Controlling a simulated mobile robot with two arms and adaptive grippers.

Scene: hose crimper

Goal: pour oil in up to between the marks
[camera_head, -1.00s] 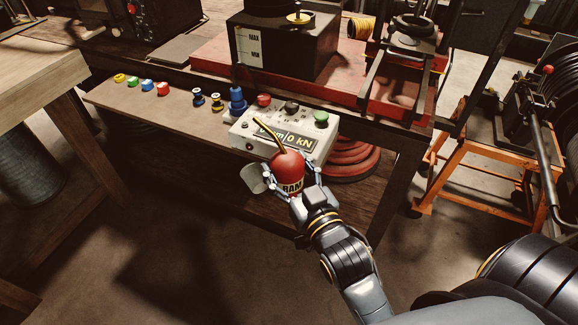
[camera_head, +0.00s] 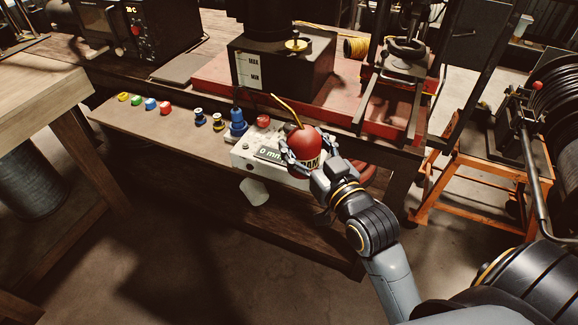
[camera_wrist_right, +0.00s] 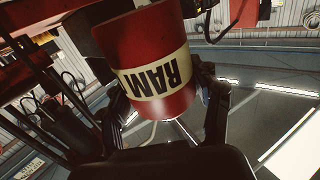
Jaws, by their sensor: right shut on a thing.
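A red oil can (camera_head: 305,143) with a thin brass spout and a cream RAM label is held upright in my right gripper (camera_head: 303,160). The gripper is shut around its body, and the can also fills the right wrist view (camera_wrist_right: 150,60). The can is in front of the dark oil tank (camera_head: 290,68), with its spout tip just below and in front of the tank. The tank has a white gauge strip (camera_head: 248,70) marked MAX and MIN and a brass cap (camera_head: 296,45) on top. I cannot make out an oil level. My left gripper is out of view.
A control box (camera_head: 250,155) with a display sits behind the can, partly hidden. Several coloured dies lie along the shelf, with a blue fitting (camera_head: 237,122) near the box. A white cup-like thing (camera_head: 254,191) shows below the shelf edge. An orange stand (camera_head: 470,190) is at right.

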